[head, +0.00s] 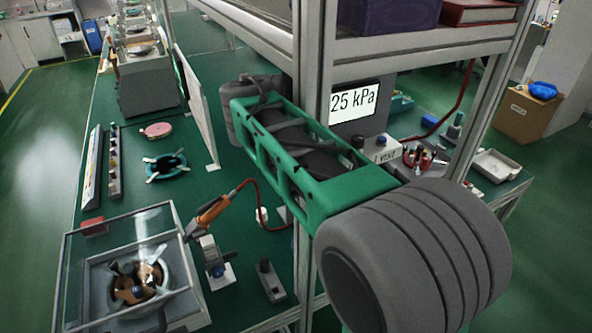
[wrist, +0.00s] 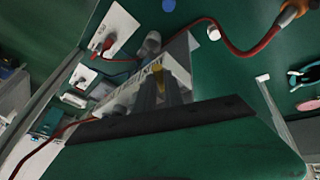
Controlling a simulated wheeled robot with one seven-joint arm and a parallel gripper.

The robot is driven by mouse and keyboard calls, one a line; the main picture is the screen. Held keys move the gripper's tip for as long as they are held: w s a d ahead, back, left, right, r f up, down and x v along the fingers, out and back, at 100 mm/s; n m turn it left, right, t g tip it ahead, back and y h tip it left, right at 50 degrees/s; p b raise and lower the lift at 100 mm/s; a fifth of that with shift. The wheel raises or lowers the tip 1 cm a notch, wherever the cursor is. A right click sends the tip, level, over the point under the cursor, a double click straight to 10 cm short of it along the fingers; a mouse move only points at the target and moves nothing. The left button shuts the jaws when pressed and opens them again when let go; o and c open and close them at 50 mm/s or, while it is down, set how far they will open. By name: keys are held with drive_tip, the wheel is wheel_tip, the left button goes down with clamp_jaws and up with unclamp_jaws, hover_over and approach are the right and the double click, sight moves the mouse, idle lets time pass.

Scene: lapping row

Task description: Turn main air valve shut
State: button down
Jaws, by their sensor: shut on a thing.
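My gripper (wrist: 160,88) shows in the wrist view, with its two dark fingers close together at a pale, labelled block (wrist: 181,58). The fingers are shut on a small yellow part (wrist: 157,68) between them, which looks like the handle of the main air valve. The fingers cover most of it, so its angle cannot be told. A grey cylinder (wrist: 152,42) stands just beyond the block. In the head view my green arm hides the gripper and the valve.
A display (head: 355,101) reads 25 kPa in the head view. A labelled white box (head: 383,150) stands below it. A red hose (wrist: 238,48) runs to an orange-handled tool (head: 212,211). Frame posts (head: 312,120) and a shelf (head: 420,43) stand close to my arm.

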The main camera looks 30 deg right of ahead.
drive_tip(key=shift+d+n, duration=0.1)
drive_tip(key=shift+n, duration=0.2)
drive_tip(key=c, duration=1.5)
unclamp_jaws()
drive_tip(key=shift+o, duration=0.2)
